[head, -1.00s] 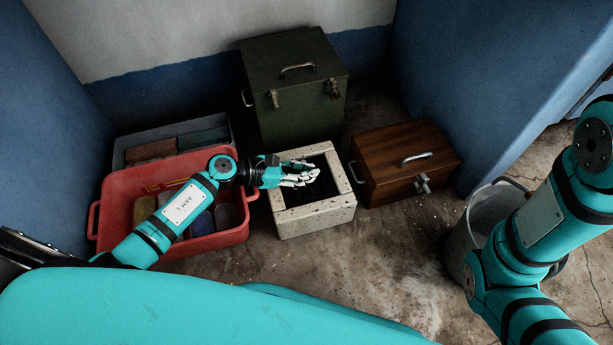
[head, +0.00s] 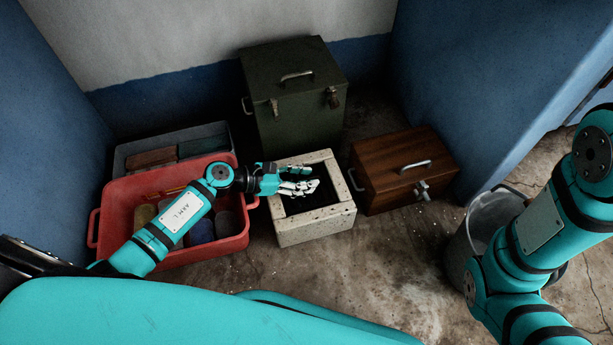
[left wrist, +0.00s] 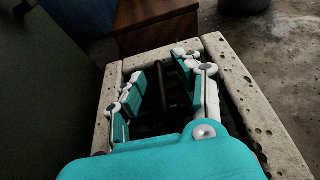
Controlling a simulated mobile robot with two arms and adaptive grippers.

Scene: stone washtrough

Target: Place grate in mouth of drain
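A pale stone block (head: 316,226) with a square dark mouth, apparently the drain, stands on the floor mid-picture; its rim also shows in the left wrist view (left wrist: 262,120). My left gripper (head: 312,183) is over this mouth, its pale fingertips low at the opening. In the left wrist view (left wrist: 172,72) its fingers are parted, with dark bars between and below them. These bars look like the grate (left wrist: 161,88), lying within the rim's outline. Whether it is seated, or touched by the fingers, I cannot tell. My right gripper is out of view.
A red tub (head: 122,200) with jars lies under my left arm, a grey crate (head: 222,131) behind it. A green chest (head: 292,110) stands behind the block, a wooden box (head: 395,180) to its right. A metal bucket (head: 488,215) is further right. Floor in front is clear.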

